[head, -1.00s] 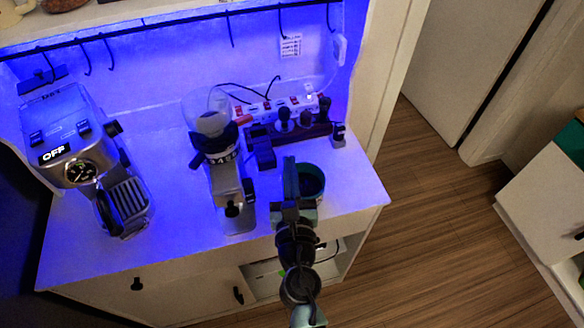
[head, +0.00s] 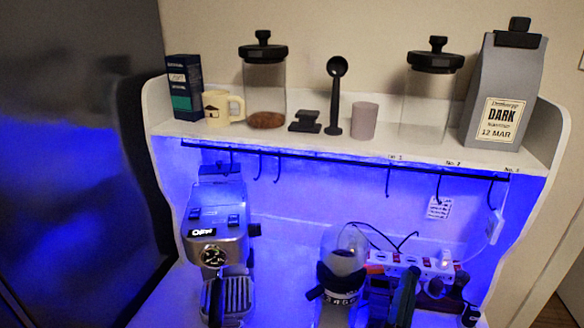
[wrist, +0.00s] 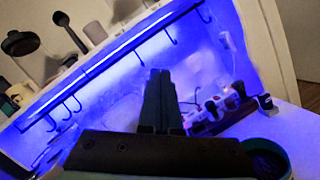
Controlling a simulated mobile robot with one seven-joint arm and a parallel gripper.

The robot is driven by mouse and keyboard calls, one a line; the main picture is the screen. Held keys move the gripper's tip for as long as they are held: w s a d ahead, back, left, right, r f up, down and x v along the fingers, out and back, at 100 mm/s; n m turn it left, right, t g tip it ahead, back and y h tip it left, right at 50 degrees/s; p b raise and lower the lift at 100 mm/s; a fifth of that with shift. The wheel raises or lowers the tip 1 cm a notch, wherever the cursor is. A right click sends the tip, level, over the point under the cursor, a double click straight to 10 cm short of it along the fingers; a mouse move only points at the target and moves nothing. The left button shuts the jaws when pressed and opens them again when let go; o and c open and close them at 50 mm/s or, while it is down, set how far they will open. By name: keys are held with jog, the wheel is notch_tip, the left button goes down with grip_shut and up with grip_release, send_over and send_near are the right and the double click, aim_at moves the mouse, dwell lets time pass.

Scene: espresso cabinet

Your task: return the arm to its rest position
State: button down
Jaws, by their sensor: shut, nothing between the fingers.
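My gripper shows in the wrist view (wrist: 160,88) with its two dark fingers together and nothing between them. It points toward the blue-lit back panel of the cabinet and is clear of any object. In the head view, a dark green upright part near the bottom edge, in front of the power strip, looks like my gripper's end (head: 409,275). The rest of my arm is below that view. A teal round container (wrist: 266,150) with a dark inside stands on the counter to the lower right of my gripper in the wrist view.
The espresso machine (head: 218,232) reads OFF at the left, and the grinder (head: 342,270) stands right of it. A power strip (head: 412,263) lies behind. Above, a hook rail (head: 330,168) runs under a shelf (head: 375,146) with jars, a mug (head: 222,108) and a grey bag (head: 505,90).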

jog(key=w+a+r+m+t+b, duration=0.1)
jog(key=a+r+m+t, duration=0.25)
jog(key=r+m, duration=0.85)
jog(key=s+a+r+m+t+y+b, duration=0.1)
jog(key=s+a+r+m+t+y, duration=0.1)
jog(key=a+r, duration=0.3)
jog(key=s+a+r+m+t+y+b, duration=0.1)
jog(key=s+a+r+m+y, duration=0.3)
jog(key=r, duration=0.7)
jog(key=s+a+r+m+t+y, duration=0.3)
jog(key=s+a+r+m, duration=0.1)
jog(key=r, duration=0.5)
jog(key=s+a, duration=0.1)
jog(key=a, duration=0.1)
jog(key=shift+s+a+y+b, duration=0.25)
jog(key=shift+a+y+b, duration=0.05)
jog(key=shift+a+b, duration=0.1)
jog(key=shift+f+t, duration=0.15)
jog(key=shift+t, duration=0.1)
